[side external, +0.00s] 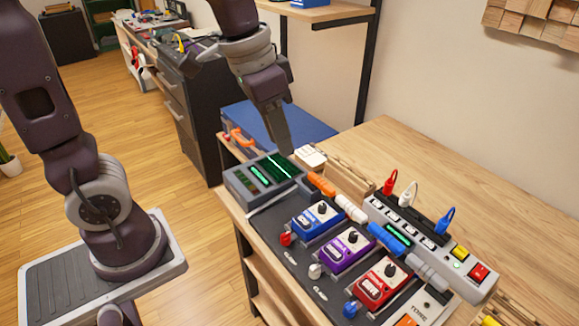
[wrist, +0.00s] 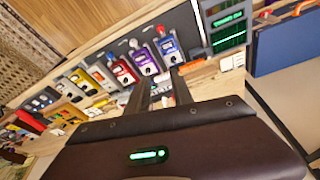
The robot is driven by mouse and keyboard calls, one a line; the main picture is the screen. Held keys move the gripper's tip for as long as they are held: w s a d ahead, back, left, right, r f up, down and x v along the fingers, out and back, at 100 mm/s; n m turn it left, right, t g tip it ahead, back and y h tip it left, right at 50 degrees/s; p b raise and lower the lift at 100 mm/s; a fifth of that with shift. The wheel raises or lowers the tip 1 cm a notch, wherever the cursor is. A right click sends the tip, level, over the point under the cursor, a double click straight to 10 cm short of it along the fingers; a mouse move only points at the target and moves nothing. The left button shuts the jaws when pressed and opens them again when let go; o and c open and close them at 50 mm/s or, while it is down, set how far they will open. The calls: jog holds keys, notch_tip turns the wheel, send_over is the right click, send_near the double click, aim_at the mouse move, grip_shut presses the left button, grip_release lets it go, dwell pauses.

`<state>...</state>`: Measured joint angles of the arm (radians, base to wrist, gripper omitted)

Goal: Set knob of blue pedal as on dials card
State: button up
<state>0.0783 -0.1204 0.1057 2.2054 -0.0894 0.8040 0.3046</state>
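The blue pedal (side external: 309,224) lies on the dark pedalboard (side external: 270,222), leftmost of the row in the side view. Its black knob (side external: 322,208) is on the upper face; the pointer is too small to read. The blue pedal also shows in the wrist view (wrist: 170,48), beyond the fingertips. My gripper (side external: 286,148) is above the table's far left corner, clear of the pedal. In the wrist view my gripper (wrist: 160,78) has its two fingers apart with nothing held. I cannot identify the dials card with certainty.
Purple (side external: 344,250) and red (side external: 378,284) pedals stand beside the blue one. A box with green displays (side external: 262,175) is under my gripper. A power strip (side external: 425,243) with upright plugs stands behind the pedals. A small white block (side external: 310,156) lies nearby. The table's back right is clear.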

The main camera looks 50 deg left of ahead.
jog(key=w+f+m+g+y, duration=0.15)
jog(key=w+f+m, duration=0.25)
jog(key=w+f, duration=0.8)
jog(key=g, duration=0.1)
send_over(323, 206)
jog(key=shift+m+h, duration=0.25)
jog(key=shift+m, duration=0.05)
notch_tip(323, 206, down, 5)
jog(key=shift+r, duration=0.1)
notch_tip(323, 206, down, 7)
jog(key=shift+f, duration=0.1)
grip_shut()
